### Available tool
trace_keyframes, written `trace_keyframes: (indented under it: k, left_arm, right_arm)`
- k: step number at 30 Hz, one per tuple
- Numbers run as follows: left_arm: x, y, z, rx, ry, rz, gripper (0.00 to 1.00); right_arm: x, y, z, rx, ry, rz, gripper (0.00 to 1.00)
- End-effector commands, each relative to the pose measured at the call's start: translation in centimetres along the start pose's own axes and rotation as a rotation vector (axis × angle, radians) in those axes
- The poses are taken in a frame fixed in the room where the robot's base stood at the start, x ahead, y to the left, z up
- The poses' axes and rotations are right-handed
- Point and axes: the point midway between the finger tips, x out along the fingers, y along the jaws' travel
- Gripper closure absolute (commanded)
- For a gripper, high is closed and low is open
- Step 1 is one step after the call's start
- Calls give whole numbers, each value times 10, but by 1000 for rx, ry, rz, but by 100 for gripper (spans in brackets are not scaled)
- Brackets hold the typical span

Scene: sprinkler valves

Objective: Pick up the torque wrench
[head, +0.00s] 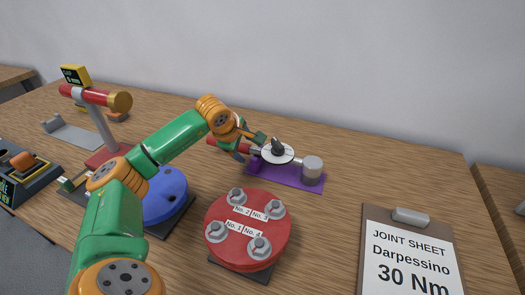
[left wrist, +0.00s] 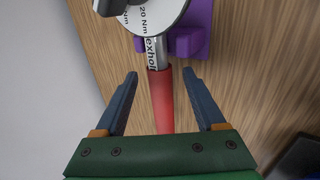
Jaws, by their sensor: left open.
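The torque wrench has a red handle, a steel shaft, a round white dial (head: 277,153) with a dark pointer, and a grey cylindrical head at its right end. It rests on a purple holder (head: 285,178) on the table. My left gripper (head: 250,147) is open at the handle end, partly hiding it. In the left wrist view, the red handle (left wrist: 162,105) lies between the two spread fingers of my left gripper (left wrist: 160,75), with a gap on each side. Whether the fingers are down at handle height I cannot tell. My right gripper is out of view.
A red flange (head: 248,228) with several numbered bolts stands in front. A blue disc (head: 167,195) is behind my left arm. A red-and-grey post tool (head: 95,97) stands at left. A clipboard (head: 410,255) reads "Darpessino 30 Nm". Table right of the holder is clear.

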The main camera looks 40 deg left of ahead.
Motion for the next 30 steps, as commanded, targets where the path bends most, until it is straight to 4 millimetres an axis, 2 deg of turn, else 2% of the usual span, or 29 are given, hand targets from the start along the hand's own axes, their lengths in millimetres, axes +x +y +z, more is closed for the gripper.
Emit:
trace_keyframes:
  k: [3,4,9,12,30]
  left_arm:
    - [0,0,0,0,0,0,28]
    - [0,0,0,0,0,0,31]
    - [0,0,0,0,0,0,77]
    - [0,0,0,0,0,0,100]
    - [0,-1,0,0,-1,-2,100]
  right_arm:
    - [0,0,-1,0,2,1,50]
    - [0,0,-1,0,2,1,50]
    - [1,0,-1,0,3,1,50]
    - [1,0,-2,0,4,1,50]
    - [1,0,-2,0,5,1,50]
